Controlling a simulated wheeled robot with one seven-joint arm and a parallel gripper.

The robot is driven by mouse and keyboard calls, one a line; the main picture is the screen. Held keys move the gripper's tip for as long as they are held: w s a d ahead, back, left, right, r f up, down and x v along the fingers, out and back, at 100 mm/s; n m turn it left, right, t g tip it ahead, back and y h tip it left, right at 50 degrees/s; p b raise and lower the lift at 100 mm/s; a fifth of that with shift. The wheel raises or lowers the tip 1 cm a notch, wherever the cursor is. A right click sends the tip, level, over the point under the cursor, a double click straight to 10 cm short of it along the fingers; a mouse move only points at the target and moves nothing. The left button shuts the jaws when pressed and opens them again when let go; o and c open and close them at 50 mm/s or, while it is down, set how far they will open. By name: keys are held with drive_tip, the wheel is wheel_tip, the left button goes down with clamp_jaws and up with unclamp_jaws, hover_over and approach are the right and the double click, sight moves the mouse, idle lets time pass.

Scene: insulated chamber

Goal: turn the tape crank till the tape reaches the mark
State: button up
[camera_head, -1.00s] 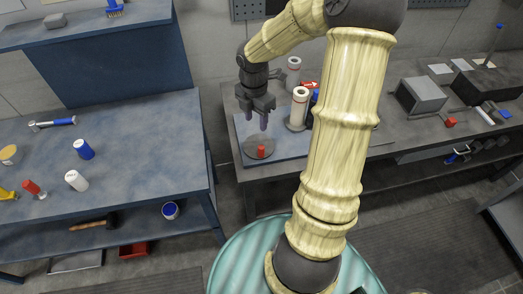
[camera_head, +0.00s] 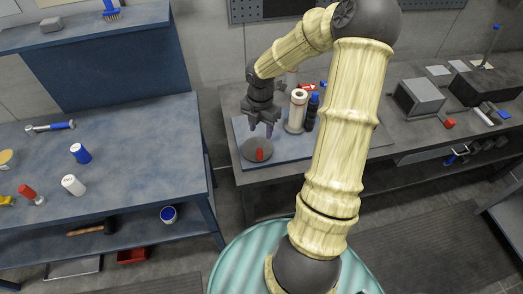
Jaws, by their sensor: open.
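The crank is a dark grey disc (camera_head: 250,152) with an upright red knob (camera_head: 260,155) at its near edge, on a blue-grey board (camera_head: 295,145) on the right-hand bench. A white roll with red bands (camera_head: 298,112), which looks like the tape spool, stands behind and right of the disc. A small red arrow marker (camera_head: 308,87) shows behind the roll, partly hidden. My gripper (camera_head: 261,131) points down with its fingers apart. It is empty and appears above the disc's far side, apart from the knob. I cannot make out the tape strip or its end.
A grey box (camera_head: 419,98) and a red block (camera_head: 449,123) are farther right.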

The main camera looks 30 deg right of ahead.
sight(259, 150)
drive_tip(key=f, duration=1.2)
drive_tip(key=shift+a+b, duration=0.2)
drive_tip(key=shift+b, duration=0.2)
clamp_jaws()
drive_tip(key=shift+a, duration=0.1)
